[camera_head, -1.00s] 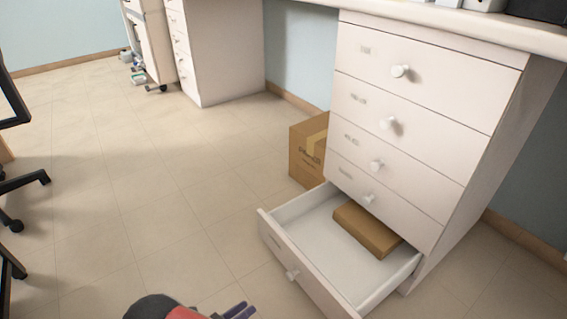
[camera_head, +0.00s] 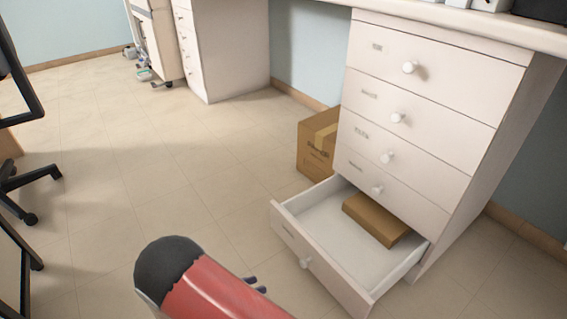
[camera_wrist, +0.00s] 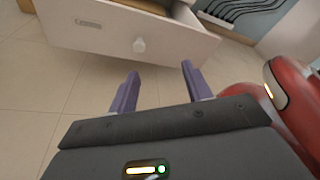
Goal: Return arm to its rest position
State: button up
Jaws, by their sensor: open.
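My gripper (camera_wrist: 158,92) shows in the wrist view with its two purple fingers apart and nothing between them.
The white drawer cabinet (camera_head: 425,100) stands at the right with its upper drawers shut. A cardboard box (camera_head: 316,148) is on the floor beside it. A black-framed chair (camera_head: 25,190) is at the left edge. The tiled floor between is clear.

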jog(key=d+r+m+g+y+p, duration=0.1)
jog(key=d+r+m+g+y, duration=0.2)
jog(key=d+r+m, duration=0.35)
jog(key=d+r+m+g+y+p, duration=0.2)
jog(key=d+r+m, duration=0.2)
jog(key=r, duration=0.6)
jog(key=d+r+m+g+y+p, duration=0.1)
jog(key=d+r+m+g+y, duration=0.2)
jog(key=d+r+m, duration=0.35)
jog(key=s+d+r+m+t+y+p, duration=0.2)
jog(key=s+d+r+m+t+y, duration=0.1)
jog(key=s+r+m, duration=0.3)
jog(key=s+d+r+m+t+y+p, duration=0.2)
jog(key=s+d+r+m+t+y, duration=0.1)
jog(key=r, duration=0.8)
jog(key=s+d+m, duration=0.1)
jog(key=s+m, duration=0.1)
jog(key=m, duration=0.1)
jog(key=shift+s+r+m+t, duration=0.25)
jog(key=shift+s+m+t, duration=0.05)
jog(key=shift+s, duration=0.05)
jog(key=shift+d, duration=0.2)
